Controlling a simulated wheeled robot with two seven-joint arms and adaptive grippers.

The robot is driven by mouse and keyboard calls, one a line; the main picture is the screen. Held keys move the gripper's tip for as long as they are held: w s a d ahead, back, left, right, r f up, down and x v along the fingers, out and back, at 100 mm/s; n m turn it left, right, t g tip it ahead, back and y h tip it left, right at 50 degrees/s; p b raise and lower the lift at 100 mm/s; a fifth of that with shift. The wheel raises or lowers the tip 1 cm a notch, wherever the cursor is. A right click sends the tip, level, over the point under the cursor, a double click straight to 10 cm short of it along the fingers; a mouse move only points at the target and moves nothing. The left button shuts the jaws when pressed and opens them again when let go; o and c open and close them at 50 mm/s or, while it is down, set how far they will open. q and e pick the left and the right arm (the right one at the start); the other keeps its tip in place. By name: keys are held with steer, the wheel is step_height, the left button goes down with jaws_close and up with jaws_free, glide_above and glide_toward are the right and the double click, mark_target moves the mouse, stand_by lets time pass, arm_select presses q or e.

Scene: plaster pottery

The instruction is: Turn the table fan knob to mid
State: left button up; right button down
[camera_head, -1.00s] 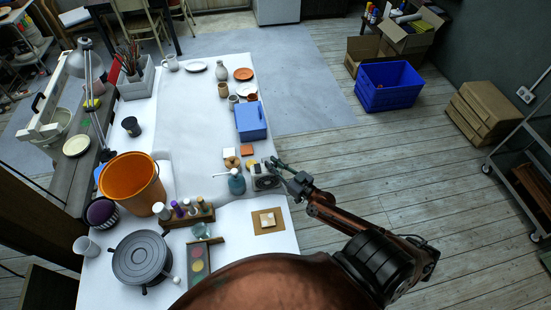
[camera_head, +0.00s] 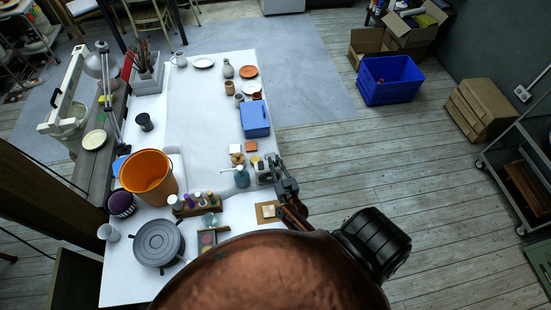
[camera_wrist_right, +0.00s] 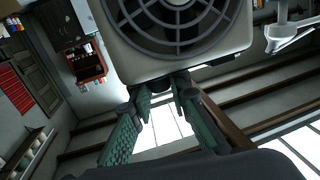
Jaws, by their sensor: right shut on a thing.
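The table fan (camera_head: 263,172) is a small pale box with a dark round grille, standing near the right edge of the white table (camera_head: 205,100). In the right wrist view the fan (camera_wrist_right: 175,22) fills the top, with its ribbed grille facing the camera. My right gripper (camera_head: 276,164) is at the fan's right side in the head view. In the right wrist view my right gripper (camera_wrist_right: 162,88) has its green-padded fingers at the fan's edge, shut on a small dark knob (camera_wrist_right: 160,85) mostly hidden between the fingertips. The knob's setting cannot be read. My left gripper is not in view.
A teal bottle (camera_head: 242,177) stands just left of the fan. A blue box (camera_head: 254,118) is behind it, and a brown board with a pale block (camera_head: 268,211) is in front. An orange bucket (camera_head: 149,176) stands further left. Open floor lies right of the table.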

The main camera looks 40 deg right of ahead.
steer(key=shift+a+m+g+h+p, duration=0.1)
steer(key=shift+m+g+h+p, duration=0.4)
steer(key=shift+m+h+p, duration=0.5)
steer(key=shift+h, duration=0.3)
